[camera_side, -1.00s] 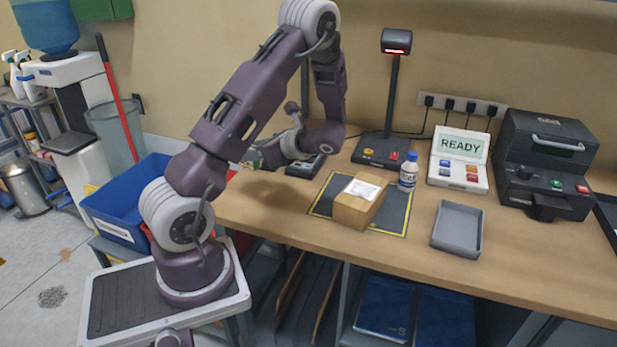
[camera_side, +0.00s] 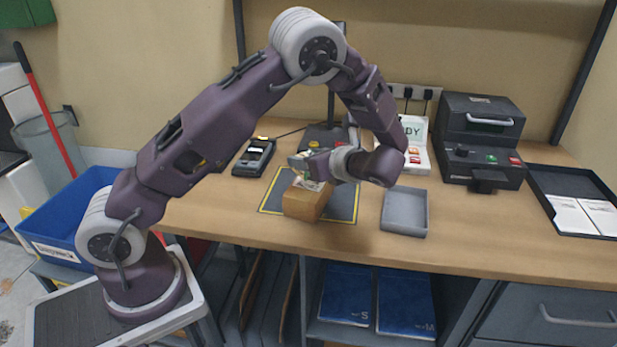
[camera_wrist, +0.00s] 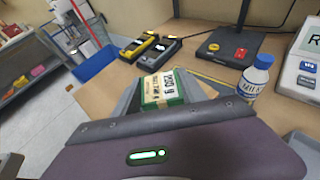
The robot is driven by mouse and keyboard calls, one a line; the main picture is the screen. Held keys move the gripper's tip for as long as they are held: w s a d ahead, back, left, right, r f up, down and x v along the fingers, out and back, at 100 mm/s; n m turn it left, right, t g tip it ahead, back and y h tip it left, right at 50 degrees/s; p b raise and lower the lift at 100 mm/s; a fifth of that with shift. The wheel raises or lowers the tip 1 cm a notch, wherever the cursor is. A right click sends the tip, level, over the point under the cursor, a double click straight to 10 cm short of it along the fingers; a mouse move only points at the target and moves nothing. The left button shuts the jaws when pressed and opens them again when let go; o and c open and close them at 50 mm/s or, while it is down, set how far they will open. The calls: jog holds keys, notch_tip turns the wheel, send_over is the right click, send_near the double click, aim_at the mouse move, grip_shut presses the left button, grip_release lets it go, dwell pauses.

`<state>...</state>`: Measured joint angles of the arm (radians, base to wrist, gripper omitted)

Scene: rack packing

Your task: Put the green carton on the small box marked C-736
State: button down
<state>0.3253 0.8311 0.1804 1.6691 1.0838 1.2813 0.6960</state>
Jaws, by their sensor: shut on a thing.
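My gripper (camera_side: 314,168) is shut on the green carton (camera_wrist: 163,88), which shows cream faces and dark print in the wrist view. In the side view the carton (camera_side: 301,164) is over the small brown box (camera_side: 304,204). I cannot tell whether the carton touches the box. The box stands on a dark mat (camera_side: 343,206) with a yellow border. Its top is partly covered by the carton and gripper, and its marking cannot be read.
A grey tray (camera_side: 404,212) lies right of the mat. A white bottle with a blue cap (camera_wrist: 256,77) stands nearby.

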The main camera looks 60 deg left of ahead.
jog(key=shift+f, duration=2.3)
jog(key=shift+f, duration=0.1)
jog(key=c, duration=0.6)
grip_release()
jog(key=shift+c, duration=0.2)
